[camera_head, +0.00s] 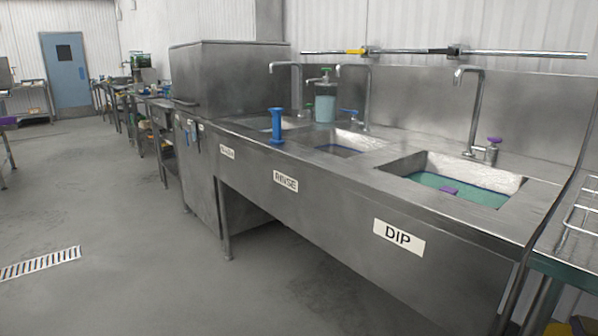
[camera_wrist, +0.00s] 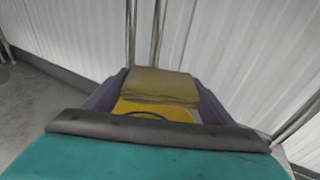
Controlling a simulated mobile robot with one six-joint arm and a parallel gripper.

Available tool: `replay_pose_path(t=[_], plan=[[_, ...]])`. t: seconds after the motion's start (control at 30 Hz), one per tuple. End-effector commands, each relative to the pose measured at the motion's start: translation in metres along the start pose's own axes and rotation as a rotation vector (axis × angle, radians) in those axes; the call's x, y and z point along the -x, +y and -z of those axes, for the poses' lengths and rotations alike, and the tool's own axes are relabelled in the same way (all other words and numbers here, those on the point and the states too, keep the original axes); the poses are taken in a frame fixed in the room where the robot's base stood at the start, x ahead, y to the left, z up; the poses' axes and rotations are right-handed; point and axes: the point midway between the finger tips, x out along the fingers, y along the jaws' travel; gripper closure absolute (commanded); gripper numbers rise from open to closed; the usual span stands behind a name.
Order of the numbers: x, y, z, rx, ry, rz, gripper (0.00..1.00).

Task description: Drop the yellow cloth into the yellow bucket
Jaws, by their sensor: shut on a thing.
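The yellow cloth (camera_wrist: 160,84), a folded dull-yellow slab, sits between the two purple fingers of my gripper (camera_wrist: 163,90) in the wrist view. My gripper is shut on it. Just beyond or below the cloth is a brighter yellow surface (camera_wrist: 158,108) with a dark curved line, which looks like part of the yellow bucket. How far the cloth is from it I cannot tell. In the head view a yellow object (camera_head: 548,314), likely the bucket, shows partly at the lower right under a side table. My gripper and the cloth are not in the head view.
A steel counter holds basins labelled RINSE (camera_head: 286,181) and DIP (camera_head: 399,236). A wire rack (camera_head: 580,215) stands on the side table (camera_head: 575,268) at right. In the wrist view, metal posts (camera_wrist: 158,35) stand before a white ribbed wall (camera_wrist: 215,50). Open floor lies left.

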Motion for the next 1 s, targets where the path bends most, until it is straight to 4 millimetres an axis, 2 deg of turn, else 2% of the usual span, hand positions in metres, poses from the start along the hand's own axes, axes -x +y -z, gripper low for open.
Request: replay_pose_path(t=[0.13,0.17,0.3,0.73,1.0], plan=[[0.000,0.000,0.000,0.000,0.000,0.000,0.47],[0.000,0.000,0.000,0.000,0.000,-0.001,0.21],[0.000,0.001,0.000,0.000,0.000,-0.001,0.01],[0.004,0.001,-0.001,0.000,0.000,-0.001,0.01],[0.025,0.001,-0.002,0.000,0.000,0.000,0.01]])
